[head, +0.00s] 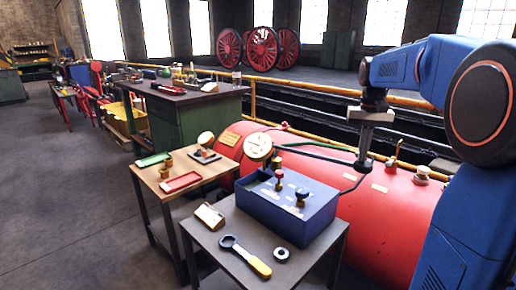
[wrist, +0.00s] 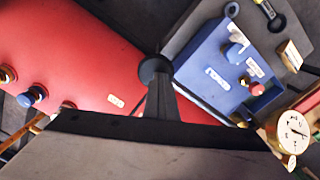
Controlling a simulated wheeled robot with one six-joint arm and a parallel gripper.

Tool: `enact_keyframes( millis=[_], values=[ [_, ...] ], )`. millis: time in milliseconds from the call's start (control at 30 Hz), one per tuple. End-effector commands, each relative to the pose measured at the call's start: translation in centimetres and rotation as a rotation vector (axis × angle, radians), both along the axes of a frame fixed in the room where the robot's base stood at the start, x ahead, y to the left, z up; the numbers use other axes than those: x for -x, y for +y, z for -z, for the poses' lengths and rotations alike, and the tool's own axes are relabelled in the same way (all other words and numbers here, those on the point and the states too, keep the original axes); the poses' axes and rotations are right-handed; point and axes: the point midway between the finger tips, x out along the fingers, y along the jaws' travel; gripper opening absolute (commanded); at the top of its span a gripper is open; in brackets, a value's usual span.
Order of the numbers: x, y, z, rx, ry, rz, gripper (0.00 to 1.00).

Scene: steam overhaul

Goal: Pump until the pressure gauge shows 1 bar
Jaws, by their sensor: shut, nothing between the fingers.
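The blue box (head: 290,205), with several knobs on top, stands on the grey table; it also shows in the wrist view (wrist: 215,70). A brass-rimmed gauge with a pale dial (head: 258,147) is behind its left end and shows in the wrist view (wrist: 293,132); its reading is too small to tell. My gripper (head: 363,164) is shut and empty, pointing down over the red boiler, right of the box. In the wrist view a dark round shape (wrist: 155,67) is at the fingertips; I cannot tell whether they touch it. No pump handle is clearly identifiable.
The red boiler (head: 390,220) lies behind and right of the box, with fittings on top. A spanner (head: 245,257), a ring (head: 281,254) and a small sign lie on the grey table. A wooden table (head: 150,183) with trays stands left. Floor at left is clear.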

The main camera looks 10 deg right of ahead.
Motion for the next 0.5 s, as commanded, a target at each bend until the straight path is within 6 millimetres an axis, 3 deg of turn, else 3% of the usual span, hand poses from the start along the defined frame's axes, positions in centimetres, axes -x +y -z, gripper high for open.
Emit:
enact_keyframes(
  millis=[500],
  values=[
    [-0.1,0.1,2.2,-0.003,0.001,-0.001,0.00]
  ],
)
